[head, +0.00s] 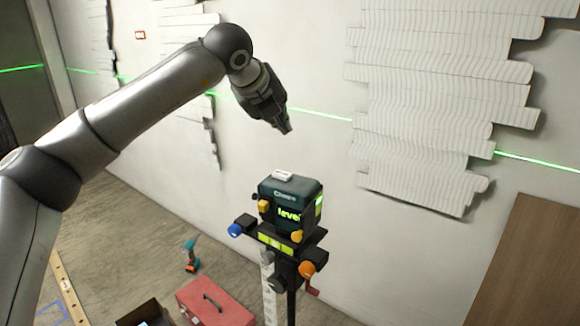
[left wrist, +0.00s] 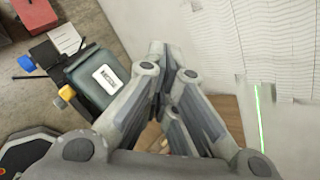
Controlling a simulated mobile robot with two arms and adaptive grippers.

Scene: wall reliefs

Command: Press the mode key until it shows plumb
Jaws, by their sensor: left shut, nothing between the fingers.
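The laser level (head: 283,192) is a dark teal box on a stand, and its front display (head: 288,214) reads "level" in green. A pale key (head: 282,176) sits on its top face. In the left wrist view the laser level (left wrist: 88,99) is at the left, with the pale key (left wrist: 108,78) showing on top. My left gripper (head: 287,130) is shut and empty, pointing down in the air above the device, apart from it. In the left wrist view the closed fingers (left wrist: 168,62) are to the right of the device. My right gripper is not in view.
Ribbed white wall panels (head: 430,90) hang behind. A red toolbox (head: 214,304) and a drill (head: 191,255) are on the floor. A brown board (head: 535,265) leans at the right. Coloured knobs (head: 307,268) stick out below the device.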

